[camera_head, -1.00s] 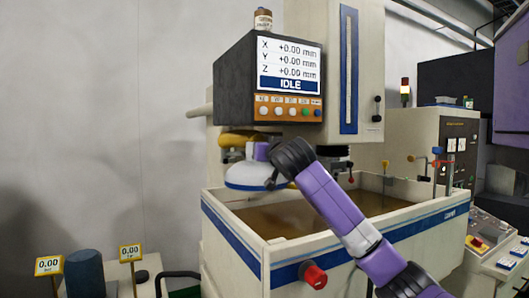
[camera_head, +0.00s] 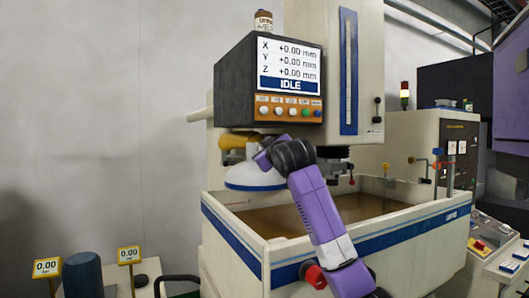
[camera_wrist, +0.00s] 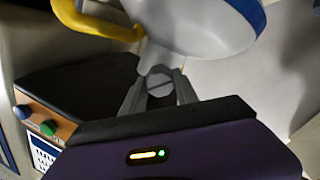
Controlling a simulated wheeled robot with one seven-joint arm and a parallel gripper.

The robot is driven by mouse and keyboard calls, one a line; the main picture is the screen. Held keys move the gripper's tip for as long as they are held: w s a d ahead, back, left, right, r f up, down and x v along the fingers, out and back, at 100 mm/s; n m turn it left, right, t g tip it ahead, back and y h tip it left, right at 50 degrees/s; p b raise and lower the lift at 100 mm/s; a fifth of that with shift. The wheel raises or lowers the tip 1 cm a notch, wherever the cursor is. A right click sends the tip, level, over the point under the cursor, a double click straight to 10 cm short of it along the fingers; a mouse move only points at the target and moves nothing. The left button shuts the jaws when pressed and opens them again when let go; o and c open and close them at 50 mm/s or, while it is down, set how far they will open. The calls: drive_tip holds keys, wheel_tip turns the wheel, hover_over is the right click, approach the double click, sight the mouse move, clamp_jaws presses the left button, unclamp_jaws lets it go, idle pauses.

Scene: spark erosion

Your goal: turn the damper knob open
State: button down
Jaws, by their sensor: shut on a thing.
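The damper knob (camera_wrist: 160,84) is a small grey round knob with a slot across its face, seen in the wrist view just below the white hood (camera_wrist: 205,25) with its blue rim. My gripper (camera_wrist: 159,80) is shut on the knob, one grey finger on each side. In the head view the hood (camera_head: 255,177) hangs over the left end of the machine's tank, and my gripper reaches it from behind my dark wrist joint. The knob and my fingertips are hidden there.
A yellow duct (camera_wrist: 115,30) joins the hood. The control panel (camera_head: 288,75), reading IDLE, is just above my wrist. The open tank (camera_head: 370,208) holds brown liquid below my arm. A red knob (camera_head: 313,275) sits on the tank front, close to my arm.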

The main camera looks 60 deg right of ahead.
drive_tip(key=n, duration=0.4)
drive_tip(key=shift+n, duration=0.3)
drive_tip(key=shift+w+f+n, duration=0.1)
drive_tip(key=shift+f+n, duration=0.05)
drive_tip(key=shift+n, duration=1.75)
drive_tip(key=c, duration=0.9)
unclamp_jaws()
drive_tip(key=b+v, duration=0.3)
drive_tip(key=v, duration=0.5)
